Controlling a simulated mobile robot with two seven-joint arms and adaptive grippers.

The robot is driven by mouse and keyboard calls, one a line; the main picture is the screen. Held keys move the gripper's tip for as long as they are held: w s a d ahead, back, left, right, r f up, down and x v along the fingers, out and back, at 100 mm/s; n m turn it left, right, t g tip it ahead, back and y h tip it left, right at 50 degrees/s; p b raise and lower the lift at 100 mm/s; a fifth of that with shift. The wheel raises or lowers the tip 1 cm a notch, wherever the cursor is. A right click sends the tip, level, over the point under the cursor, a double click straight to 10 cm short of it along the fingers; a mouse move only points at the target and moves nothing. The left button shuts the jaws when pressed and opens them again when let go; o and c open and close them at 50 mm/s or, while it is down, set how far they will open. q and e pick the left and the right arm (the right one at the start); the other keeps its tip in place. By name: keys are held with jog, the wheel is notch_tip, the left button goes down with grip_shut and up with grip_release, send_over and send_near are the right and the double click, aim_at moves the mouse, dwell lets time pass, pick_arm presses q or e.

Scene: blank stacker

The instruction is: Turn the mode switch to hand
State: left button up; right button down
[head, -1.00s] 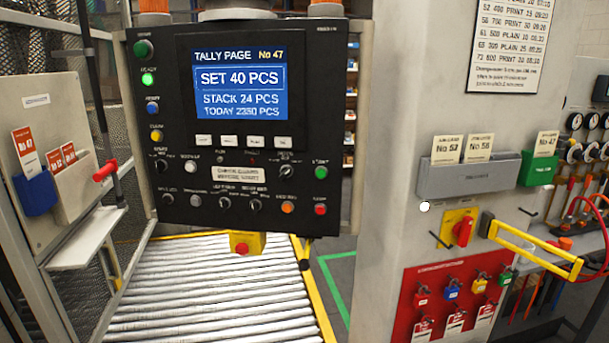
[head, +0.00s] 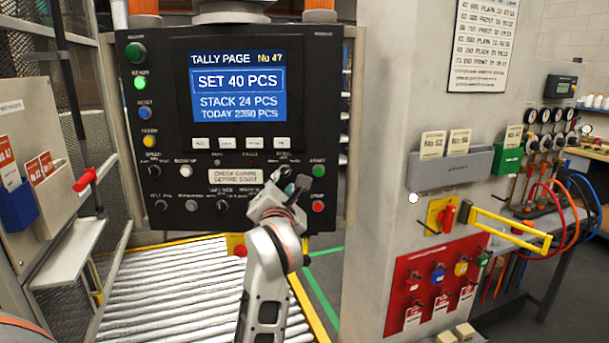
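The black control panel (head: 160,225) hangs over the roller conveyor, with black rotary knobs in its lower rows. One knob (head: 153,170) is at the left, and others (head: 223,206) are in the bottom row. The small labels are too blurred to read, so I cannot tell which knob is the mode switch.
A green button (head: 318,171) and a red button (head: 317,206) are just right of my gripper. The roller conveyor (head: 170,290) lies below. A grey pillar with a red switch (head: 447,218) and a yellow bar (head: 510,227) stands at the right.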

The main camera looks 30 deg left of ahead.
aim_at(286, 172)
pick_arm(q)
jog(key=p+x, duration=0.1)
jog(key=x, duration=0.6)
jog(key=shift+w, duration=0.45)
grip_shut()
